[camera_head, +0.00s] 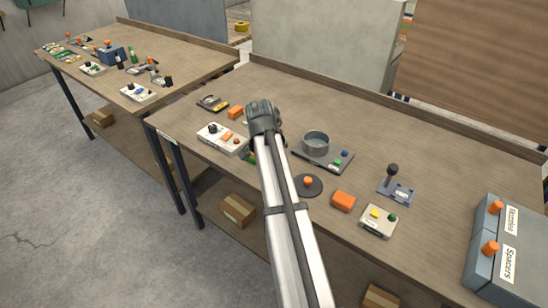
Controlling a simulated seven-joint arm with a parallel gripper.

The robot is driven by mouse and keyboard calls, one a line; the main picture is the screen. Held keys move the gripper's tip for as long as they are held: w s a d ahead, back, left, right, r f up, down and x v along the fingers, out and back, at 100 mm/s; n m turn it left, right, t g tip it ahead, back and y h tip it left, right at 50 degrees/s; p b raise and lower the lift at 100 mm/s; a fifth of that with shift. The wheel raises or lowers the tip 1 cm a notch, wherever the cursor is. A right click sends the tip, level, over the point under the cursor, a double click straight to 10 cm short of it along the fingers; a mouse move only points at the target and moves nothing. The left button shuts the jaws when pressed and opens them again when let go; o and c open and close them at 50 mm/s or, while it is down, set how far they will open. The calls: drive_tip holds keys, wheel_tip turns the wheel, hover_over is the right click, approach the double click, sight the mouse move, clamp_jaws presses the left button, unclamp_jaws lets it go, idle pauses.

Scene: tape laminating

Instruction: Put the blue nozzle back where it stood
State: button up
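My gripper (264,112) is a dark grey end on my pale arm, above the near table between a white control box and a round metal pot. Its fingers point away from the camera, so I cannot tell whether it is open or holds anything. I cannot make out a blue nozzle. A small blue round piece (345,154) sits on the dark base beside the pot, too small to identify. A grey box labelled "Nozzles" (495,222) and one labelled "Spacers" (490,262) stand at the right, each with an orange knob, lids apparently shut.
On the near table (420,150) are the metal pot (316,140), white control box (222,138), orange knob on a dark disc (308,185), orange block (343,201), joystick (395,186) and button box (378,221). Another cluttered table (190,65) stands left. The back right tabletop is clear.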

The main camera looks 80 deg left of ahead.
drive_tip(key=shift+f, duration=0.25)
drive_tip(key=shift+f, duration=0.15)
drive_tip(key=o, duration=1.1)
drive_tip(key=shift+o, duration=0.2)
drive_tip(key=v, duration=1.2)
